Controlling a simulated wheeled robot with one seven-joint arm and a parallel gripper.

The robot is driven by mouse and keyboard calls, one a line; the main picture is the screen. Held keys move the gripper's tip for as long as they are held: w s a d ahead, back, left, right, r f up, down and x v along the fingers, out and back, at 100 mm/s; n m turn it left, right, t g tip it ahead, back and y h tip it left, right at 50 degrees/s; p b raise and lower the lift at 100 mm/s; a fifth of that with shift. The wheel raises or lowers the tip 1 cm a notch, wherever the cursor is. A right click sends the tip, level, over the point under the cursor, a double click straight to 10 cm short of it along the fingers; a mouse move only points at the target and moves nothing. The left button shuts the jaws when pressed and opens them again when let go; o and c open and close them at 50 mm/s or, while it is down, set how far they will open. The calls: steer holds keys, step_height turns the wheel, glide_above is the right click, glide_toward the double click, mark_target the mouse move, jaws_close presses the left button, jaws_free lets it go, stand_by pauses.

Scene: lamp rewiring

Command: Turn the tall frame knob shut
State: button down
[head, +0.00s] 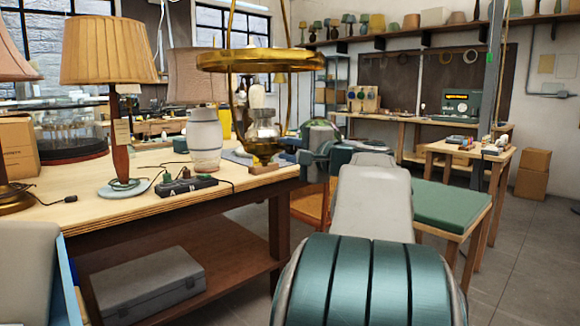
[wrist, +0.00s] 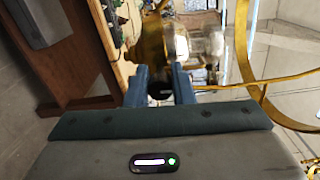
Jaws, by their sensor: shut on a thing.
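The tall brass frame lamp (head: 262,62) stands near the right end of the workbench, with a brass ring, a glass part and a round brass font (head: 262,148) low inside the frame. In the wrist view its brass and glass body (wrist: 192,42) lies just beyond the fingertips. My gripper (wrist: 160,80) reaches the lamp from the right, its two blue fingers closed on a small dark knob (wrist: 160,93). The knob is mostly hidden between the fingers, so its turn position cannot be told.
The workbench (head: 85,222) also holds a pleated-shade lamp (head: 108,50), a white ceramic lamp base (head: 204,138) and a dark switch box (head: 186,186) with cords. A green-topped stool (head: 450,207) stands right of my arm. The brass frame curves close beside my gripper (wrist: 245,60).

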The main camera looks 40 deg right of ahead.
steer(key=shift+n+b, duration=0.5)
steer(key=shift+b, duration=0.1)
steer(key=c, duration=1.3)
jaws_free()
steer(key=shift+o, duration=0.2)
steer(key=s+d+p, duration=0.1)
steer(key=s, duration=1.2)
steer(key=shift+s, duration=0.35)
steer(key=shift+d, duration=0.1)
